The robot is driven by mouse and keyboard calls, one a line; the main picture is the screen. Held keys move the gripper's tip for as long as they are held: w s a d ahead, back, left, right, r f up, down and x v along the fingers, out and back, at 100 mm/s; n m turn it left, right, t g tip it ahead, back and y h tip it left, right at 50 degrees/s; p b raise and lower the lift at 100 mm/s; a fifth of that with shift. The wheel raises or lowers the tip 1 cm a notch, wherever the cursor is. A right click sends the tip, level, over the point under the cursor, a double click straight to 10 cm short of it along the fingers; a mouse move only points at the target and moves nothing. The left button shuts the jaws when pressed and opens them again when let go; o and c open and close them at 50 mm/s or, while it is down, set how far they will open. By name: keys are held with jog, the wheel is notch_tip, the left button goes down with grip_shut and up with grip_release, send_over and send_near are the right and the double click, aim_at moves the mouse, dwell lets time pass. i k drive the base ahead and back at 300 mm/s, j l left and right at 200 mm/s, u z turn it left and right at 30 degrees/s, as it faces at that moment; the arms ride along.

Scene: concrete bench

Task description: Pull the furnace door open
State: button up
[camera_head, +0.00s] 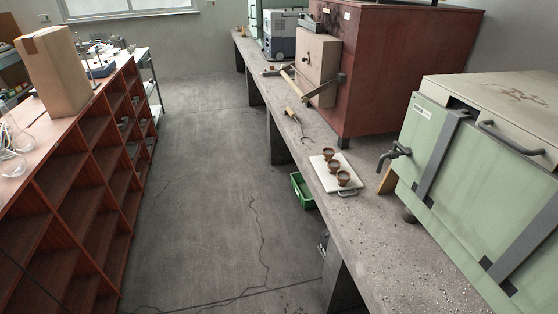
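Two furnace-like boxes stand on the concrete bench (385,262); I cannot tell which one the task names. The nearer, at right, has a light green front door (428,143) with grey metal straps (440,158) and a dark latch handle (394,154) at its left edge. It looks closed, and its right part is cut off by the frame. The farther is a red box (392,65) with a thick pale door block (317,66) on its front and a dark lever (325,89) below; whether that door is ajar is unclear. My gripper is not in view.
A white board (328,187) with small brown crucibles (337,168) lies on the bench left of the green box. Tools (296,117) lie farther along. A green crate (302,190) is under the bench. Red shelving (92,165) stands at left, with clear floor (205,190) between.

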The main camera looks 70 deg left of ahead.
aim_at(324, 50)
jog(key=j+u, duration=1.05)
jog(key=u, duration=0.15)
